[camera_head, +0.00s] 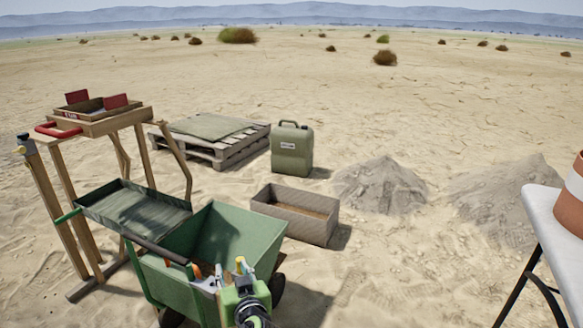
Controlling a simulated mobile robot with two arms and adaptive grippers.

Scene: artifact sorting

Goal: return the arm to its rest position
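My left gripper (229,270) shows at the bottom of the head view, in front of the green wheelbarrow. Its body is green and black, and its two fingers point away from me. A gap shows between the fingertips, with no object seen between them. Small orange parts show beside it, too small to make out. My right gripper is not in view.
The green wheelbarrow (226,227) stands close ahead. A wooden sieve stand (139,148) is at left, and a wooden crate (293,220) is beyond. A green jerrycan (292,151) stands by a pallet (229,157). A white table (555,232) bears a terracotta vessel (572,200). Sand between is open.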

